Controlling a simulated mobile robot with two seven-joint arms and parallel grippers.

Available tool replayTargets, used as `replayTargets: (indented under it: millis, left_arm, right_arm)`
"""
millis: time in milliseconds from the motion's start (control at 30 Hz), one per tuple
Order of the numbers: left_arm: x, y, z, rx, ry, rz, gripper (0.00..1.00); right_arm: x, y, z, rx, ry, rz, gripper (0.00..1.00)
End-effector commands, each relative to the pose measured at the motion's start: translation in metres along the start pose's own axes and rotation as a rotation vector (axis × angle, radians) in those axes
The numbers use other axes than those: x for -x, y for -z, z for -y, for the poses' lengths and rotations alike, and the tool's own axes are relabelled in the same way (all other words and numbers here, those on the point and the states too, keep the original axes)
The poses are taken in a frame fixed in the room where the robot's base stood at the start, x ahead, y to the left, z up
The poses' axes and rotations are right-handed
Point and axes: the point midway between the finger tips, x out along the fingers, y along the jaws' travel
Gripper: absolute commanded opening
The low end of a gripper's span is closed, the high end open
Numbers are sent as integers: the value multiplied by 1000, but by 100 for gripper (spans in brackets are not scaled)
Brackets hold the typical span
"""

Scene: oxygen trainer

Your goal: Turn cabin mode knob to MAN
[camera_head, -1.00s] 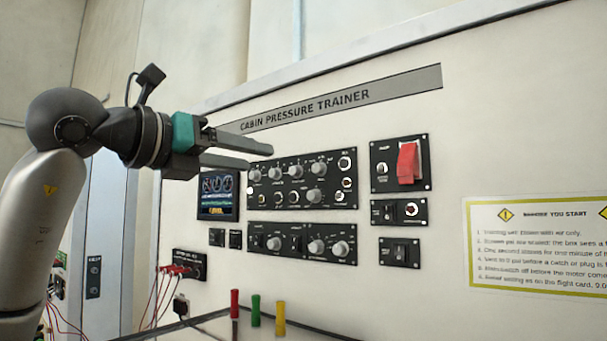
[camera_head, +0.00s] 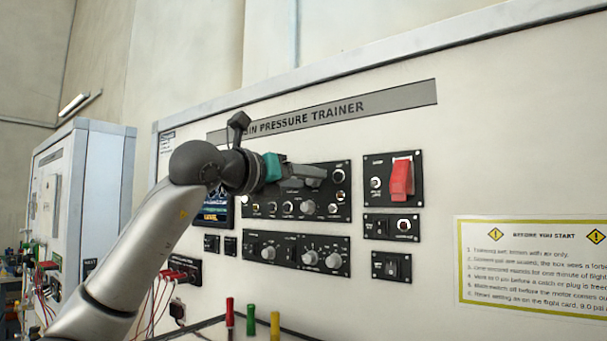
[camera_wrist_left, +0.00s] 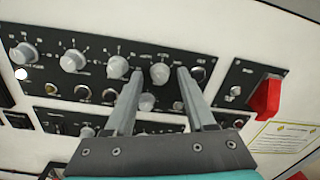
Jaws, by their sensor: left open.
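The black upper control panel (camera_head: 342,208) carries a top row of grey knobs; labels are too small to read, so I cannot tell which is cabin mode or where MAN is. My left gripper (camera_head: 318,176) is open in front of its upper row, covering most of that row in the head view. In the left wrist view, the rightmost large grey knob (camera_wrist_left: 160,73) appears between the two spread fingertips; I cannot tell whether they touch it. Other upper-row knobs (camera_wrist_left: 72,60) show to its left. My right gripper is not in view.
A red guarded switch (camera_head: 401,178) sits right of the upper panel. A lower knob panel (camera_head: 296,254) is below. Red, green and yellow posts (camera_head: 251,320) stand in front. A yellow-bordered notice (camera_head: 530,262) is at the right. Red cables hang at lower left.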

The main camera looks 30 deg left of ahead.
Motion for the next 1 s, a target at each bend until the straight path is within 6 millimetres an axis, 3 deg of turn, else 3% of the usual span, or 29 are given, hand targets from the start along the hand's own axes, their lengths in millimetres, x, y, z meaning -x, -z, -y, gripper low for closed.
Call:
replayTargets:
  millis: [267,767,1000]
  left_arm:
    - [-2,1,0,0,0,-1,55]
    - [-2,1,0,0,0,-1,1]
    - [-2,0,0,0,0,-1,0]
  right_arm:
    - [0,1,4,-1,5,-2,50]
    - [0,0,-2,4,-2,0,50]
    - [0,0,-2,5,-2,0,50]
